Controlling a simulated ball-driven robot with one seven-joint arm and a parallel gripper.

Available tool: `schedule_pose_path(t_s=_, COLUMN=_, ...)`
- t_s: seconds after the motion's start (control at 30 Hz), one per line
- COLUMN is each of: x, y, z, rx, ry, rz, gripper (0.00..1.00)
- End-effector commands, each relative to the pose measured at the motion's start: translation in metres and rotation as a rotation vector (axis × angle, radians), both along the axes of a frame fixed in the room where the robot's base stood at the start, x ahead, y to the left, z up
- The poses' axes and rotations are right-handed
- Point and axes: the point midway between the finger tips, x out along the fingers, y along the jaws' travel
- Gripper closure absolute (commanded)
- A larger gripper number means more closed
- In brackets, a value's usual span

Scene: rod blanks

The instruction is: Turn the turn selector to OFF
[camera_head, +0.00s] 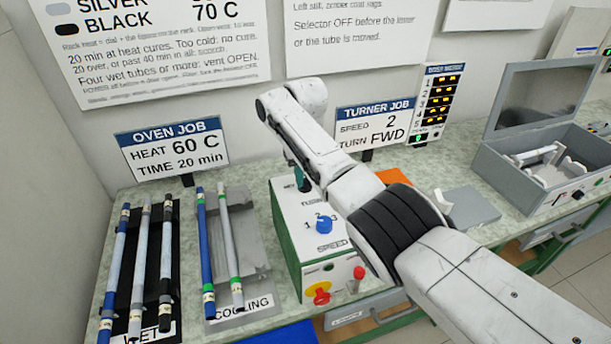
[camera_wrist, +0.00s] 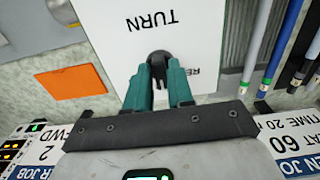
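The turn selector (camera_wrist: 158,57) is a dark round knob on the white top of the turner box, under the upside-down word TURN in the wrist view. A label starting "RE" is partly covered by a finger; the other position labels and the pointer direction cannot be read. My gripper (camera_wrist: 158,76) has teal fingers that reach down to the knob, one on each side, with a narrow gap between them. Whether they press on it cannot be told. In the head view my gripper (camera_head: 302,178) is at the back of the turner box (camera_head: 300,245), and my arm hides the selector.
On the box are a blue speed knob (camera_head: 323,225), a red button (camera_head: 321,293) and a red lever (camera_head: 358,273). The turner card (camera_head: 375,126) stands behind. Racks with rods lie left, near the COOLING plate (camera_head: 248,255). An open grey case (camera_head: 545,170) is right.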

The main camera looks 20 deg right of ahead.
Motion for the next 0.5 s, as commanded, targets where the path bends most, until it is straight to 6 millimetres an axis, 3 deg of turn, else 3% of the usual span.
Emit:
schedule_pose_path(t_s=0.17, x=-0.0006, y=-0.0001, z=-0.0008, rx=0.0, ry=0.003, rz=-0.001, gripper=0.6)
schedule_pose_path(t_s=0.5, x=-0.0006, y=0.0001, z=0.004, rx=0.0, ry=0.003, rz=0.0, gripper=0.6)
